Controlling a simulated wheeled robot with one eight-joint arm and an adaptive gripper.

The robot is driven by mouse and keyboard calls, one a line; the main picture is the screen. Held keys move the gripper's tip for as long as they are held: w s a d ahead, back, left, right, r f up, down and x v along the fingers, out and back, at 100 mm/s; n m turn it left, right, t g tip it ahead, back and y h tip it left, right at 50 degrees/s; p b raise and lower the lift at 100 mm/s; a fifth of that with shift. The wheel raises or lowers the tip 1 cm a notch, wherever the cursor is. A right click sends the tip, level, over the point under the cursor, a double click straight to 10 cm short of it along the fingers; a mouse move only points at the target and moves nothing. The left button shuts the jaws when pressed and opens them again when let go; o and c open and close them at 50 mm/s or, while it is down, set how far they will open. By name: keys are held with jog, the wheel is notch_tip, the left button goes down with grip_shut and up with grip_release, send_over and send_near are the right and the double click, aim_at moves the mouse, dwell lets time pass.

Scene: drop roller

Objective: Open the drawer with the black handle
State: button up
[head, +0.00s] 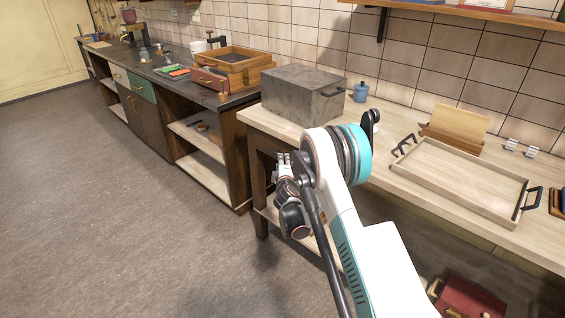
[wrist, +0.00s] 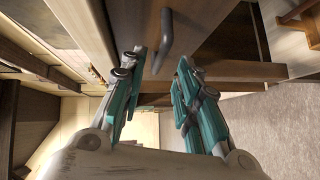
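In the wrist view, a dark grey-black bar handle (wrist: 166,42) stands out from a brown wooden front (wrist: 215,35), which looks like the drawer face. My gripper (wrist: 160,64) is open, with its teal-padded fingers apart and nothing held. The handle's near end lies in line with the gap between the fingertips. I cannot tell whether either finger touches it. In the head view, my gripper (head: 284,158) is low at the near left part of the light-topped workbench (head: 262,122). My arm covers much of the bench front there, and the handle does not show.
A grey metal box (head: 300,95), a blue jar (head: 361,92) and a wooden tray (head: 460,180) stand on the workbench. A red box (head: 468,300) sits below it. A dark cabinet row (head: 150,115) runs along the wall at left. The floor (head: 90,190) at left is clear.

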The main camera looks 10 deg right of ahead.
jog(key=shift+w+d+f+b, duration=0.15)
jog(key=shift+w+b, duration=0.1)
jog(key=shift+w, duration=0.75)
jog(key=shift+w+d+f+b, duration=0.1)
jog(key=shift+w+d+b, duration=0.1)
jog(key=shift+w, duration=0.8)
jog(key=shift+c, duration=0.2)
grip_shut()
